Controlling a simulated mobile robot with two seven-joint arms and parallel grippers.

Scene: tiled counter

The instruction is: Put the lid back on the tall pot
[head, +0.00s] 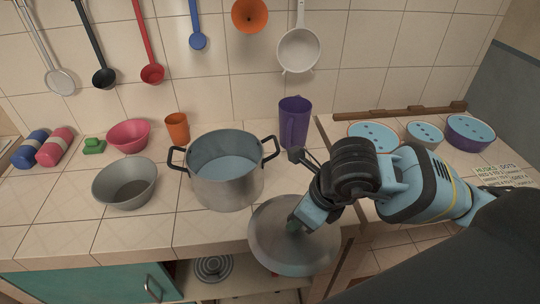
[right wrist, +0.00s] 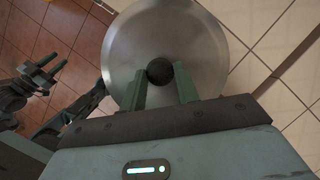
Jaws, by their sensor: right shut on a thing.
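The tall pot (head: 226,182) is grey metal with two black side handles and stands upright and uncovered on the counter. My right gripper (head: 294,226) is shut on the dark knob of the round grey lid (head: 265,248). It holds the lid at the counter's front edge, in front of the pot and to its right, apart from it. In the right wrist view the lid (right wrist: 125,45) shows from above, with the knob (right wrist: 159,70) between the fingers. My left gripper (right wrist: 45,73) shows at the left of that view, its fingers apart and empty.
A grey bowl (head: 125,185) stands left of the pot, with an orange cup (head: 177,128) and a pink bowl (head: 129,135) behind. A purple pitcher (head: 293,122) is behind on the right. Blue-topped containers (head: 425,133) stand at the right. Utensils hang above.

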